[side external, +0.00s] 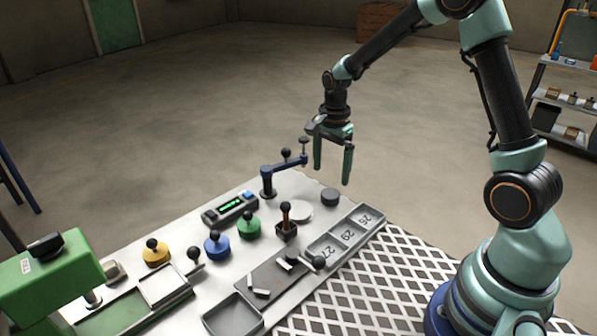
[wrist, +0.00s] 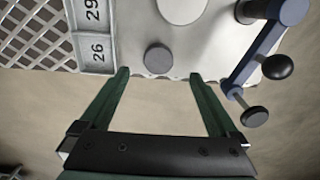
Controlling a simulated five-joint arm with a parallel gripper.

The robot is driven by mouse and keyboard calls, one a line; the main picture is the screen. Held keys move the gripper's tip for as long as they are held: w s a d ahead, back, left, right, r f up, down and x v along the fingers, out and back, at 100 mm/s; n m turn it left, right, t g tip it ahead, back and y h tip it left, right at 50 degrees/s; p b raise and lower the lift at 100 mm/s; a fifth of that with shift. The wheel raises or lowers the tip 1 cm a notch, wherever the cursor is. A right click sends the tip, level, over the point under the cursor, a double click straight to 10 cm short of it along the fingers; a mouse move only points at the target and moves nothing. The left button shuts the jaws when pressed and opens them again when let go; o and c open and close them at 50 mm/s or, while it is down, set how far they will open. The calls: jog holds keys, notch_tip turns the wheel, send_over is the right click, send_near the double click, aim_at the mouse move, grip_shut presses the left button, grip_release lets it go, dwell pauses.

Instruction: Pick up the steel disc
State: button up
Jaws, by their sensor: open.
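The steel disc is a short dark grey cylinder (side external: 330,196) standing on the bench near its far right end. In the wrist view the steel disc (wrist: 159,59) lies just beyond the fingertips, roughly midway between them. My gripper (side external: 332,176) is open and empty, its two green fingers pointing down above the bench's far end. The fingers also show in the wrist view (wrist: 160,76), spread apart on either side of the disc's line. A gap separates the fingertips from the disc.
A blue swing arm with black knobs (side external: 282,167) stands left of the disc, close to my gripper. A pale round plate (side external: 299,211) lies beside the disc. Numbered trays (side external: 362,219) line the right edge. A dark knobbed block (side external: 286,230) stands nearer the camera.

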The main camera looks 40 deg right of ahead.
aim_at(330, 193)
jog(key=shift+s+d+f, duration=0.1)
jog(key=shift+f, duration=3.4)
jog(key=shift+c, duration=0.3)
jog(key=shift+r, duration=0.1)
grip_shut()
